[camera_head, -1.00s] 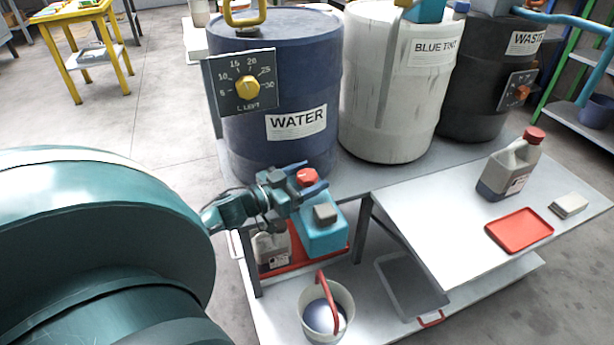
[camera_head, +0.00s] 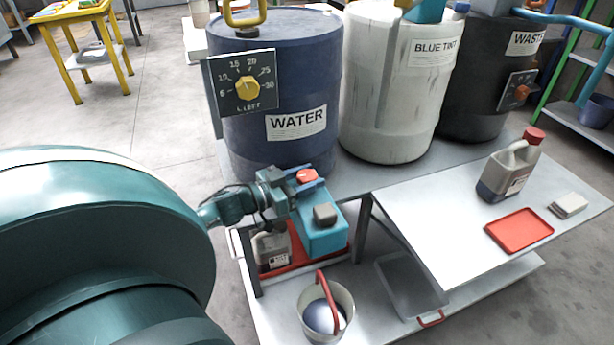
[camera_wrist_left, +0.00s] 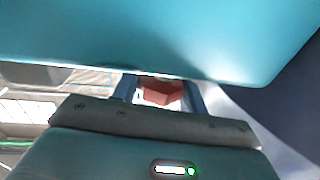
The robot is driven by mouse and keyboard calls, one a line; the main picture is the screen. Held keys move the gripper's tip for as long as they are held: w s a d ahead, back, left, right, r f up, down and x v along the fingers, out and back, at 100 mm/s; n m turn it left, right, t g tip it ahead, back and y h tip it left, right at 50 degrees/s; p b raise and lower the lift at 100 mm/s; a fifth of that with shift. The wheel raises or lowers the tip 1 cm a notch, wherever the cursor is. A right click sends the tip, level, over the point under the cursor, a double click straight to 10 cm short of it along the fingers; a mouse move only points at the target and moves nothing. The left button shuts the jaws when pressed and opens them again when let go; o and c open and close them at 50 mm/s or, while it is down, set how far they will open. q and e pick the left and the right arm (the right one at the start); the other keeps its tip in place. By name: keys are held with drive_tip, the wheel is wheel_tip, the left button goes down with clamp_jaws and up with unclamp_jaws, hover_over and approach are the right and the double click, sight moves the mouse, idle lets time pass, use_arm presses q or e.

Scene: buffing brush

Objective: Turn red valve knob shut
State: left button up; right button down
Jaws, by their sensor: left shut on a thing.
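A red knob (camera_head: 306,175) sits at the top of the teal box-shaped unit (camera_head: 322,238), below the blue WATER barrel. My left gripper (camera_head: 306,181) reaches in from the left, with its fingers on either side of the knob. It is shut on the red knob, which also shows between the two fingers in the left wrist view (camera_wrist_left: 161,93). The teal body (camera_wrist_left: 170,35) fills the upper part of that view. The gripper hides part of the knob and what lies beneath it. My right gripper is out of view.
The WATER barrel (camera_head: 280,85) with its yellow dial (camera_head: 248,88) stands just behind the gripper. A jug (camera_head: 268,250) is below the wrist. A bucket (camera_head: 325,306) with a red handle stands in front.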

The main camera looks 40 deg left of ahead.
use_arm(q)
drive_tip(key=m+g+h, duration=0.1)
drive_tip(key=m+h, duration=0.1)
drive_tip(key=h, duration=0.1)
drive_tip(key=shift+f+b, duration=0.1)
drive_tip(key=shift+b, duration=0.2)
drive_tip(key=shift+m+g+h+b, duration=0.8)
drive_tip(key=shift+m+g+h, duration=0.2)
drive_tip(key=shift+h, duration=0.5)
drive_tip(key=shift+m+g+h+b, duration=0.3)
drive_tip(key=shift+m+g+b, duration=0.2)
drive_tip(key=shift+b, duration=0.1)
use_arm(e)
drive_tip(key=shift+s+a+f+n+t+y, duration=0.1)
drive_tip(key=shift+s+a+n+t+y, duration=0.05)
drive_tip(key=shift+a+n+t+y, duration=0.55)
use_arm(q)
drive_tip(key=shift+h, duration=0.3)
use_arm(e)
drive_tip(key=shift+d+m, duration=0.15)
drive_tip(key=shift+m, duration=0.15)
use_arm(q)
drive_tip(key=o, duration=1)
drive_tip(key=shift+c, duration=0.2)
